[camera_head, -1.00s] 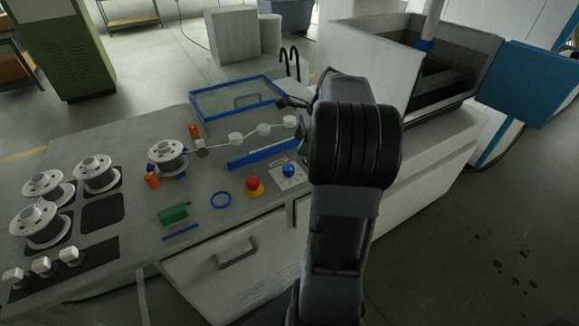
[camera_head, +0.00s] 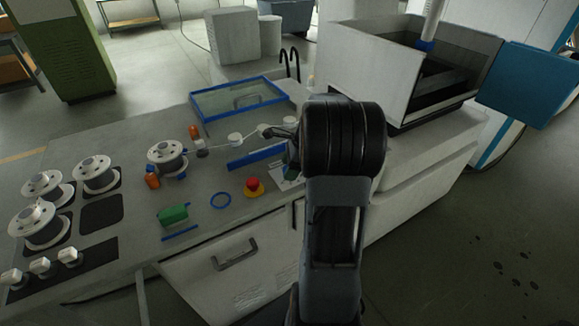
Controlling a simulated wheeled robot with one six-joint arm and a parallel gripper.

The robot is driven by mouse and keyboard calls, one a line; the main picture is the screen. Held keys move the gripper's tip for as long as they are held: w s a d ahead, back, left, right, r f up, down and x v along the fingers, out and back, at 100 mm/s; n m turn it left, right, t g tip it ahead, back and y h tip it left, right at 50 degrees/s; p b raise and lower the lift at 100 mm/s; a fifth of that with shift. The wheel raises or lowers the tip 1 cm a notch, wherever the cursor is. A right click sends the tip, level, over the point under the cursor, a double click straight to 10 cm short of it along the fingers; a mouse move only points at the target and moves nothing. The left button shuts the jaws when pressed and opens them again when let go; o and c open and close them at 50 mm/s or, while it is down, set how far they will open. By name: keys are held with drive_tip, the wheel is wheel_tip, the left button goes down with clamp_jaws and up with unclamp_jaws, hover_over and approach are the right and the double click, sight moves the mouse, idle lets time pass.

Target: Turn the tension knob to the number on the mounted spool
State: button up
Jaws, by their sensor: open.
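A white spool (camera_head: 167,153) is mounted at the left end of a line of white rollers (camera_head: 235,139) on the grey bench; no number is readable on it. The tension knob is hidden behind my arm; only the left part of its pale plate (camera_head: 282,184) shows, right of a red button. My gripper (camera_head: 284,134) is mostly hidden by my wrist; a dark part of it sticks out left, above the plate. It is open, and no object shows in it. I cannot tell whether it touches the knob.
Several other spools (camera_head: 95,171) stand on dark pads at left. A blue-framed tray (camera_head: 237,88) is behind, and an open machine tank (camera_head: 362,70) at right.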

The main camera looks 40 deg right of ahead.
drive_tip(key=shift+c, duration=0.4)
drive_tip(key=c, duration=0.8)
drive_tip(key=shift+c, duration=0.2)
drive_tip(key=shift+r+n, duration=0.1)
drive_tip(key=shift+n, duration=0.2)
drive_tip(key=n+g+p, duration=0.1)
drive_tip(key=n+p, duration=0.1)
drive_tip(key=shift+r+n+y, duration=0.1)
drive_tip(key=shift+n+y, duration=0.3)
drive_tip(key=n+g+p, duration=0.2)
drive_tip(key=n, duration=0.2)
drive_tip(key=shift+w, duration=0.15)
drive_tip(key=n, duration=0.2)
drive_tip(key=n+g+p, duration=0.1)
drive_tip(key=n, duration=0.2)
drive_tip(key=shift+g+h, duration=0.3)
drive_tip(key=shift+w+n+g+h+p, duration=0.1)
drive_tip(key=shift+n+g+h+p, duration=0.35)
drive_tip(key=shift+n, duration=1.15)
